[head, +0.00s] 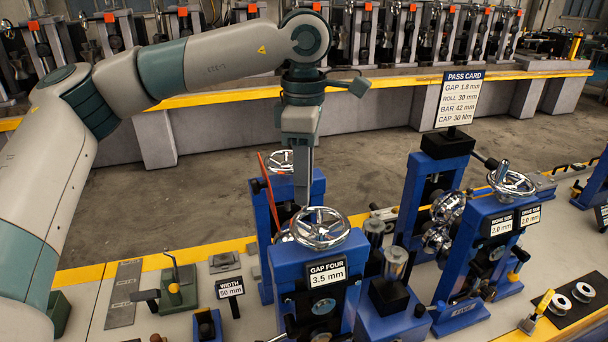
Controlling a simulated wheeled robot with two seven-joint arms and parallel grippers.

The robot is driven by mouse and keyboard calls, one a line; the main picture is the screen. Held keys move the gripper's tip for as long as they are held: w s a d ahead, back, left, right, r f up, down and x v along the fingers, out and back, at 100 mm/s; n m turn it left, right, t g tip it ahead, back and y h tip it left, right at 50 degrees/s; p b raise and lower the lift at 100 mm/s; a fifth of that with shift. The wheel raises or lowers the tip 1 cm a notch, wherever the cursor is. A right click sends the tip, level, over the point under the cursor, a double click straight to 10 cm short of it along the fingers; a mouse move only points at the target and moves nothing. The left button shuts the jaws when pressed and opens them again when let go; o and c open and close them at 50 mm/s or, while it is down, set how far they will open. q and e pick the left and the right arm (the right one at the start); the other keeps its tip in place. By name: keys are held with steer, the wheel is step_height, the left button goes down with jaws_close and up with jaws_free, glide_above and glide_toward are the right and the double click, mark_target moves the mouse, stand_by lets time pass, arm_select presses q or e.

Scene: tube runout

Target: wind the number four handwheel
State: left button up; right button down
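The number four handwheel (320,228) is a chrome spoked wheel lying flat on top of the blue stand labelled GAP FOUR (326,271), whose sign reads 3.5 mm. My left gripper (303,200) points straight down, its tips at the far left part of the wheel's rim. I cannot tell whether the tips touch the rim. Its fingers show edge-on as one grey strip, so their opening is hidden. A second chrome handwheel (279,161) sits on the blue stand behind, partly hidden by the gripper. My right gripper is out of view.
A pass card (461,98) reads GAP 1.8 mm, ROLL 30 mm, BAR 42 mm, CAP 30 Nm. A blue stand at right carries another chrome handwheel (511,183) and two 2.0 mm signs. A WIDTH 50 mm sign (229,287) stands left. Polished rolls (441,222) sit between the right stands.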

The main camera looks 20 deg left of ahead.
arm_select(q)
steer(key=shift+f+b, duration=0.1)
steer(key=shift+b, duration=0.2)
jaws_close()
steer(key=shift+s, duration=0.1)
